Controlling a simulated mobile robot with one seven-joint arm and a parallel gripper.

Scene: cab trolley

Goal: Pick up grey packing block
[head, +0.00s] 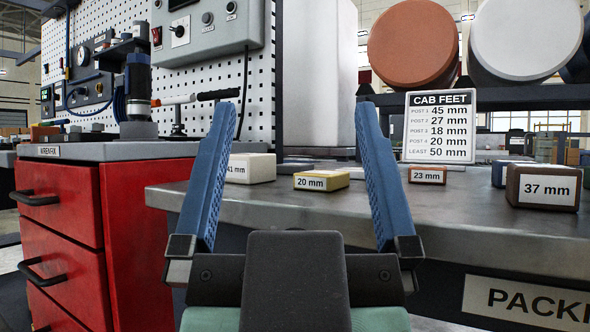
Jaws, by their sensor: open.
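My gripper (297,108) is open and empty. Its two blue fingers rise at the front, pointing over the grey metal bench top (460,212). No block is clearly grey. Between the fingers stands a yellow block marked 20 mm (321,181), with a cream block marked 41 mm (252,169) partly behind the left finger. Right of the right finger are an orange-brown block marked 23 mm (427,175) and a dark brown block marked 37 mm (543,187). A low grey-blue shape (298,160) lies farther back; I cannot tell whether it is the grey packing block.
A sign headed CAB FEET (440,127) lists post sizes at the back. A tall pale box (319,75) stands behind the blocks. A bluish block (498,175) is partly hidden by the 37 mm block. A red drawer cabinet (100,235) stands left. The bench's front strip is clear.

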